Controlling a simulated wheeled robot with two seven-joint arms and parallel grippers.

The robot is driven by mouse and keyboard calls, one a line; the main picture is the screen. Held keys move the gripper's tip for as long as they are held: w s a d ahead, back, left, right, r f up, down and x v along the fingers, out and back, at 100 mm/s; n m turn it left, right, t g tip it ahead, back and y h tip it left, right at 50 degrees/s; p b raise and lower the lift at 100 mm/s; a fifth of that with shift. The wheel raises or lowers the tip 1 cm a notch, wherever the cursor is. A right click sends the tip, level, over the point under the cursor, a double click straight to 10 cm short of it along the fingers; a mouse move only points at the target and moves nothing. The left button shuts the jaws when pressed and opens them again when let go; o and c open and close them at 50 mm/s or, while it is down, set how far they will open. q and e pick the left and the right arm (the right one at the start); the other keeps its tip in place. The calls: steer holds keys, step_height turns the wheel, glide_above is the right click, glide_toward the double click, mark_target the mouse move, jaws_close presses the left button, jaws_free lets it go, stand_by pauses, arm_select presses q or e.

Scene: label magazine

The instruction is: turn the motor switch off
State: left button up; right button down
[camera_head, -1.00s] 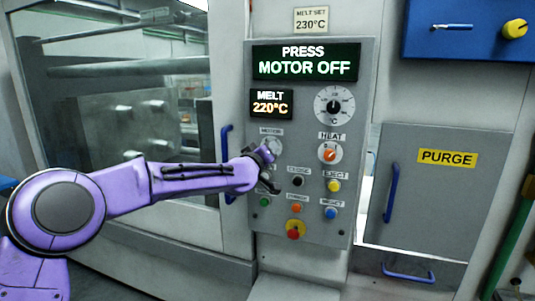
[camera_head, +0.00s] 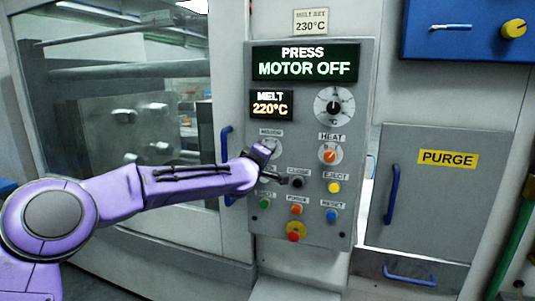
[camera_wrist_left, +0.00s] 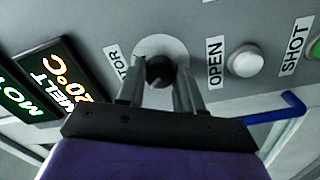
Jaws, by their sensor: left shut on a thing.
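The motor switch is a dark knob (camera_wrist_left: 159,71) on a pale round plate (camera_wrist_left: 162,50), beside the partly covered MOTOR label. In the head view its plate (camera_head: 271,143) shows in part behind my left gripper (camera_head: 272,163). In the left wrist view, the two fingers of my left gripper (camera_wrist_left: 160,88) stand on either side of the knob and are shut on it. The direction the knob points is hard to read. The upper display (camera_head: 305,63) reads PRESS MOTOR OFF. My right gripper is in neither view.
The HEAT knob (camera_head: 330,155) sits right of the motor switch. Several push buttons lie below, including CLOSE (camera_head: 297,183), EJECT (camera_head: 334,187) and a red stop button (camera_head: 296,232). A blue door handle (camera_head: 227,165) stands left of the panel.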

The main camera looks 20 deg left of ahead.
arm_select(q)
steer(key=o, duration=1)
steer(key=shift+o, duration=0.2)
steer(key=s+b, duration=0.4)
steer(key=s, duration=0.6)
steer(key=shift+s+a+f, duration=0.15)
steer(key=shift+s+a, duration=0.1)
